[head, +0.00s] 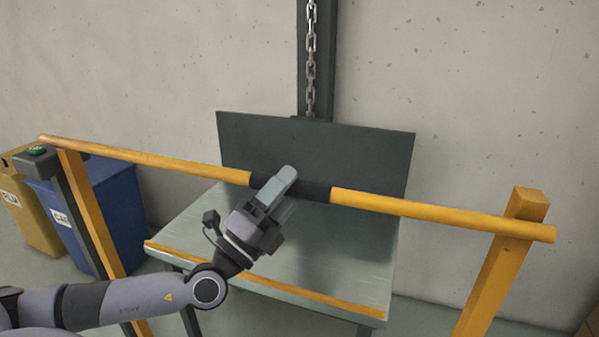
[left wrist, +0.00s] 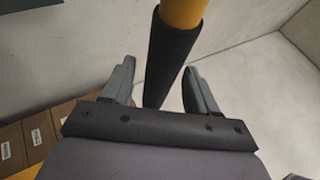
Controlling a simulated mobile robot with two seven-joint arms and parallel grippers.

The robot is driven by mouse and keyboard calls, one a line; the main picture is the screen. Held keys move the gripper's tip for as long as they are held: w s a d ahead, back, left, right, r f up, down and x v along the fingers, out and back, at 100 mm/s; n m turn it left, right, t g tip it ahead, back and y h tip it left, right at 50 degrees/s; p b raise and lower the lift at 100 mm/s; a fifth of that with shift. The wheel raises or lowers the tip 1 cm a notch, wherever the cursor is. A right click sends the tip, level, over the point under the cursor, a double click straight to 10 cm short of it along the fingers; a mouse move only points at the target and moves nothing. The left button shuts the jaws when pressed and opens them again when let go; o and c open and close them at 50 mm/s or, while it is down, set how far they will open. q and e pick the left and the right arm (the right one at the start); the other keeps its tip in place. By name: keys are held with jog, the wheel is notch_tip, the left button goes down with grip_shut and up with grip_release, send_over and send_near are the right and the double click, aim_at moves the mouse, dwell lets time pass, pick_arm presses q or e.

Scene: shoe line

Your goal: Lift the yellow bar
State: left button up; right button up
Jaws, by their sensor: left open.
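The yellow bar (head: 420,209) runs across the head view, from a dark post on the left to a yellow post on the right, with a black grip sleeve around its middle. My left gripper (head: 284,184) is at the black sleeve. In the left wrist view the bar's yellow part (left wrist: 183,12) and its black sleeve (left wrist: 172,55) run between the two spread fingers of the gripper (left wrist: 158,85). The fingers stand apart from the sleeve on both sides. My right gripper is in neither view.
A grey metal table (head: 330,262) with a yellow front edge and a dark back panel (head: 375,152) stands behind the bar. A chain (head: 311,60) hangs above it. Blue (head: 118,215) and yellow (head: 32,222) bins stand at left. Cardboard boxes (left wrist: 40,128) show in the wrist view.

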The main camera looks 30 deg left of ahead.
pick_arm(q)
jog(key=shift+p+x, duration=0.45)
jog(key=shift+x, duration=1.15)
jog(key=shift+f, duration=0.1)
grip_shut()
